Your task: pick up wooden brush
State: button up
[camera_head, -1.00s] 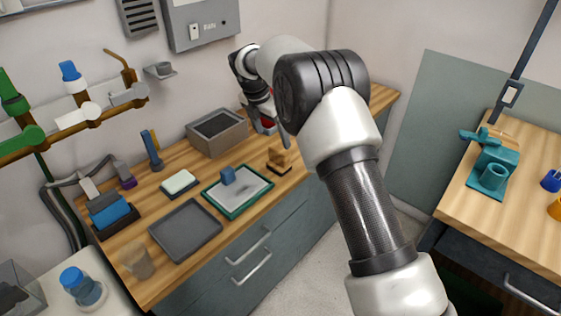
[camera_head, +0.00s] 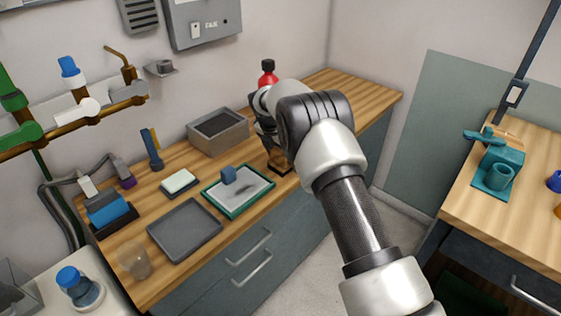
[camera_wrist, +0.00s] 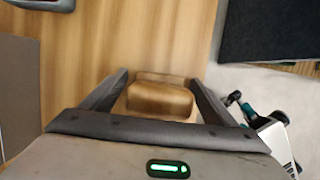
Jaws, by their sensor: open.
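The wooden brush (camera_head: 283,168) stands near the front edge of the wooden counter, partly hidden by my gripper in the head view. In the wrist view the brush (camera_wrist: 160,99) shows as a brown rounded wooden block with a paler part behind it. My gripper (camera_wrist: 158,78) is open, with one finger on each side of the brush and a gap at each side. In the head view my gripper (camera_head: 272,145) is just above the brush, mostly hidden by my arm. I cannot tell whether the fingers touch the brush.
A green-rimmed tray (camera_head: 235,214) with a blue block lies to the left of the brush. A grey open box (camera_head: 218,145) stands behind. A red bottle (camera_head: 268,79) stands at the back, behind my arm. The counter's right end is clear.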

jog(key=c, duration=1.2)
notch_tip(320, 180, up, 10)
jog(key=shift+r+p, duration=0.1)
jog(key=shift+p, duration=0.65)
